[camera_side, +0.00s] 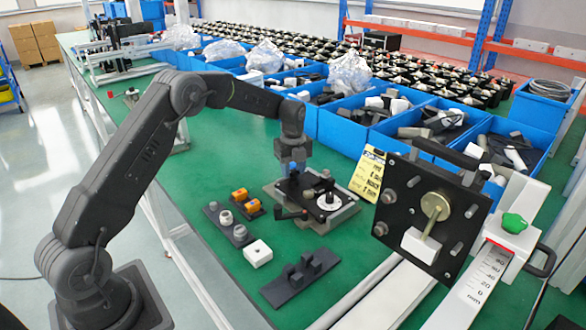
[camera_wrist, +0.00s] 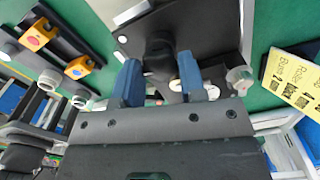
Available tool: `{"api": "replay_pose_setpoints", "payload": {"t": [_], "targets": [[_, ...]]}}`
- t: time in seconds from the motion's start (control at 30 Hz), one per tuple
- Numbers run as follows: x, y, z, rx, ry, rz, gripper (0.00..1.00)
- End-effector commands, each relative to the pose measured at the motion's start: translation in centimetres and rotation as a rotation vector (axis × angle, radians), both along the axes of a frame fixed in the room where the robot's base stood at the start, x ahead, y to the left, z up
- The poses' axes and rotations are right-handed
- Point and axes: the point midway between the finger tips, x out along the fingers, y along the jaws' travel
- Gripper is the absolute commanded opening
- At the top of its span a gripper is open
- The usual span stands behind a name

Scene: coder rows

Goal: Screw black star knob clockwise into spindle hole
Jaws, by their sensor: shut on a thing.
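My gripper (camera_side: 291,166) points down over the black-topped fixture (camera_side: 349,209) on the green bench. In the wrist view its two blue fingers (camera_wrist: 160,78) are shut on the black star knob (camera_wrist: 158,48), one on each side. The knob is dark and partly covered by the fingers, and it sits over the dark plate of the fixture. In the side view the knob cannot be made out clearly below the fingers. The spindle hole is hidden, so I cannot tell how deep the knob sits in it.
A white round dial (camera_side: 329,202) and a black lever (camera_side: 290,214) are close to the gripper. A rack with grey parts (camera_side: 228,224), orange pieces (camera_side: 240,194), a white block (camera_side: 257,253) and a black holder (camera_side: 300,276) lie nearby. Blue bins (camera_side: 345,122) line the back.

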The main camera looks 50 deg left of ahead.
Motion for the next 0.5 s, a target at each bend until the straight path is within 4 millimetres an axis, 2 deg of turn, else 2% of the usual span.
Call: {"api": "replay_pose_setpoints", "payload": {"t": [0.23,0.5], "targets": [[0.17,0.01,0.41,0.001,-0.007,-0.309,0.09],[0.18,0.01,0.47,0.002,-0.008,-0.363,0.09]]}}
